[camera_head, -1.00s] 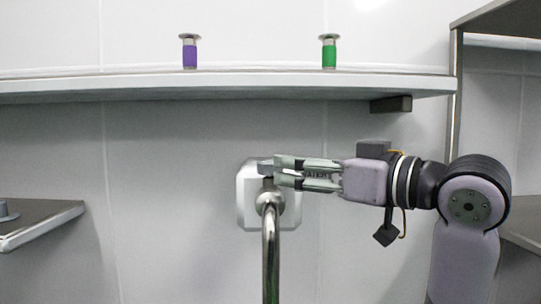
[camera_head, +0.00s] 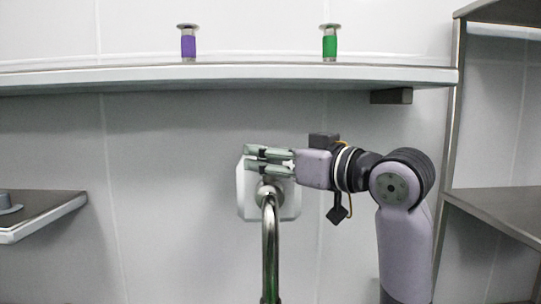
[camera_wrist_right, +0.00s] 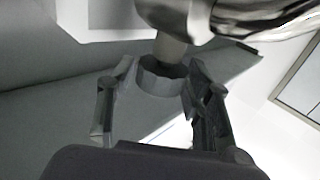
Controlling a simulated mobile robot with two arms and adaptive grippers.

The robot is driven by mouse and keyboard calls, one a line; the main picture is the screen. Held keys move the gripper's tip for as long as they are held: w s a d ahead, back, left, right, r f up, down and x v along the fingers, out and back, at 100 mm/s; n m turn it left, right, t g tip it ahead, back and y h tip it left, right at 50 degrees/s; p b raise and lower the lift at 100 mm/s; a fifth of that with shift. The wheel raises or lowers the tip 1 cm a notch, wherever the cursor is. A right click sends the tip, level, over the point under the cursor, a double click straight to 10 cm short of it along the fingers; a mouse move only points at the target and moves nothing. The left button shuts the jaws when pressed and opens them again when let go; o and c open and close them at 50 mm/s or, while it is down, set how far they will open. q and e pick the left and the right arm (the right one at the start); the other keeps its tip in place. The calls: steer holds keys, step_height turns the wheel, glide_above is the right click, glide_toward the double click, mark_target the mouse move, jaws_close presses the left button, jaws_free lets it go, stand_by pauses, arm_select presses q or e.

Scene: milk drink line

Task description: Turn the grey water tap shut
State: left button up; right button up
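The grey water tap (camera_head: 270,194) stands out from a pale wall plate (camera_head: 285,205), its curved metal spout running down. My right gripper (camera_head: 247,158) reaches in from the right across the top of the tap, its two fingers one above the other and covering the handle. In the right wrist view, a grey stub of the tap (camera_wrist_right: 160,78) lies between the fingertips (camera_wrist_right: 161,72), close to both. Whether both fingers press on it I cannot tell. Shiny metal of the tap fills the top of that view. My left gripper is not in view.
A long wall shelf (camera_head: 230,78) above the arm carries a purple-banded item (camera_head: 188,45) and a green-banded item (camera_head: 330,44). A small shelf (camera_head: 40,212) stands at the left and a metal rack (camera_head: 495,208) at the right. The wall left of the tap is clear.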

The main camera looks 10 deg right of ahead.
steer(key=c, duration=0.8)
steer(key=shift+c, duration=0.2)
steer(key=shift+m+h, duration=0.3)
steer(key=shift+h, duration=0.1)
steer(key=m+t+h+p, duration=0.1)
steer(key=m+t+h, duration=0.1)
steer(key=h, duration=0.1)
steer(key=shift+r, duration=0.1)
steer(key=shift+m+t+h+p, duration=0.6)
steer(key=shift+m+h, duration=1.1)
steer(key=shift+h, duration=0.8)
steer(key=o, duration=1.2)
steer(key=shift+c, duration=0.2)
